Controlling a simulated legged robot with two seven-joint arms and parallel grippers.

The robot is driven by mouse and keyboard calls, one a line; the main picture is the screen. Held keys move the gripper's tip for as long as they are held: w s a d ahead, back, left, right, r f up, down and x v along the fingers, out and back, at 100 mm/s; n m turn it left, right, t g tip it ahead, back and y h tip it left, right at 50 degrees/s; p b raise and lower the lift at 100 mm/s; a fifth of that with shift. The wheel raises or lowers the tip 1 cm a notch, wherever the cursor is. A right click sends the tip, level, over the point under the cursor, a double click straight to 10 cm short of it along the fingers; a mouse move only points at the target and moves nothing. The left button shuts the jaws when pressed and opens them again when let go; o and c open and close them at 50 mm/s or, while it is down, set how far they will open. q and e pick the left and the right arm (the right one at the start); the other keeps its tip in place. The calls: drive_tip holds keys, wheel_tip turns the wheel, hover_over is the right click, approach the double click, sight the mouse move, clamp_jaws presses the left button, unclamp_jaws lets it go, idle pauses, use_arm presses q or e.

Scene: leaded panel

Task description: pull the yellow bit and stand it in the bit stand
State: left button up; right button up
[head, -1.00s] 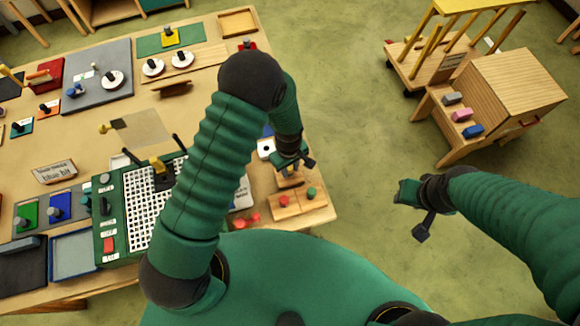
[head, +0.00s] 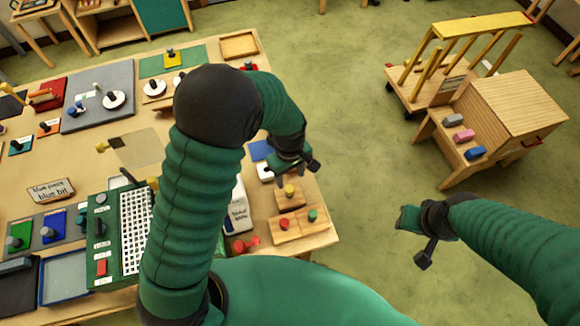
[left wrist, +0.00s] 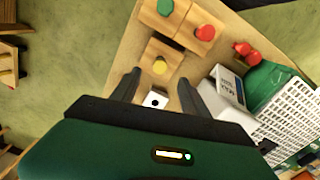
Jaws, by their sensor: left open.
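The yellow bit (head: 289,190) stands upright in a wooden block (head: 292,201) near the table's right edge. In the left wrist view the yellow bit (left wrist: 159,67) shows between and just beyond my fingertips, apart from them. My left gripper (head: 297,164) is open and empty above that area; its two fingers (left wrist: 159,80) are spread in the left wrist view. A white block with a dark hole (left wrist: 155,99) lies between the fingers; I cannot tell whether it is the bit stand. My right gripper (head: 412,220) hangs over the floor, its jaws unclear.
Wooden blocks with a red bit (head: 284,223) and a green bit (head: 312,215) stand beside the yellow one. Red pieces (head: 247,243), a labelled white box (head: 238,212) and a green console (head: 103,243) are close by. A wooden cabinet (head: 515,105) stands right, across open floor.

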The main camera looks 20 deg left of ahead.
use_arm(q)
wheel_tip(320, 180, up, 7)
drive_tip(key=shift+b, duration=0.4)
drive_tip(key=shift+f, duration=0.15)
